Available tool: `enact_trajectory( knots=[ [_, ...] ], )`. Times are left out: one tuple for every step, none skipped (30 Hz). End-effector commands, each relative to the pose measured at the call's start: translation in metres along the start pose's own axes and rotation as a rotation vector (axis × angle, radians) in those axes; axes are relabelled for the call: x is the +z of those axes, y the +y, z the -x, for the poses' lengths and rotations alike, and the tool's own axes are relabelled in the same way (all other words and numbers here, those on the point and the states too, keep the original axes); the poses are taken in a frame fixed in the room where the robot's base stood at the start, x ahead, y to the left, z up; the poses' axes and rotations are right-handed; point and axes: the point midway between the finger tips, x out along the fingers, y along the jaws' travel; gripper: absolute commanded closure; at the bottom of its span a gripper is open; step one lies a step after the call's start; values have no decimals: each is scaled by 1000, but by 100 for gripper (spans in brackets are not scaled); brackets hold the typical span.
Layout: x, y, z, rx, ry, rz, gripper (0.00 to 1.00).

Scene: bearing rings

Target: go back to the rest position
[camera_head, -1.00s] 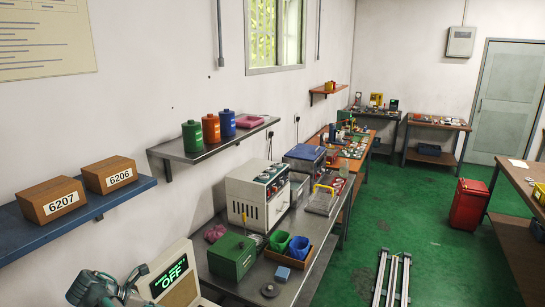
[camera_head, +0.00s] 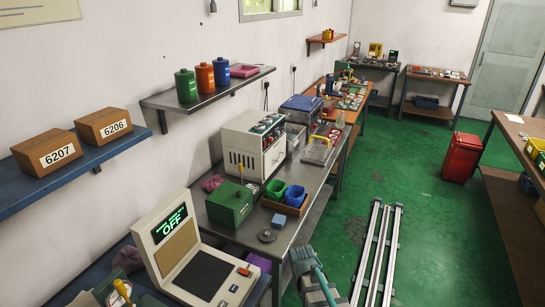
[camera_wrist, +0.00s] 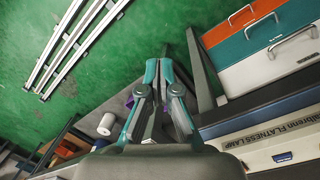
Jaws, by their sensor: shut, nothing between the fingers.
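My gripper (camera_wrist: 158,70) shows in the wrist view with its two teal and grey fingers close together and nothing between them. It hangs over the green floor (camera_wrist: 130,40), clear of the furniture. In the head view a teal and grey part of my arm shows at the lower middle, beside the front edge of the steel bench (camera_head: 240,235). I cannot make out the fingertips there.
The OFF-display machine (camera_head: 190,260) stands at the lower left. A green box (camera_head: 229,204) and green and blue cups (camera_head: 285,195) are on the bench. Floor rails (camera_head: 378,250) lie right of my arm. A drawer cabinet (camera_wrist: 265,45) is at right in the wrist view.

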Motion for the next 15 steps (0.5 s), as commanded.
enact_trajectory(
  knots=[
    [17, 7, -5, -21, 8, -83, 100],
    [23, 10, -8, -31, 12, -129, 100],
    [30, 14, -11, -46, 20, -188, 100],
    [36, 17, -13, -55, 25, -229, 100],
    [41, 19, -15, -65, 28, -270, 100],
    [48, 22, -18, -78, 33, -324, 100],
    [53, 24, -20, -87, 38, -364, 100],
    [58, 26, -22, -97, 41, -403, 100],
    [65, 29, -24, -109, 46, -455, 100],
    [70, 31, -25, -118, 50, -494, 100],
    [70, 27, -37, -121, 36, -488, 100],
    [74, 22, -49, -123, 18, -481, 100],
    [77, 19, -56, -126, 6, -479, 100],
    [81, 16, -64, -128, -6, -477, 100],
    [86, 12, -74, -132, -22, -475, 100]
  ],
)
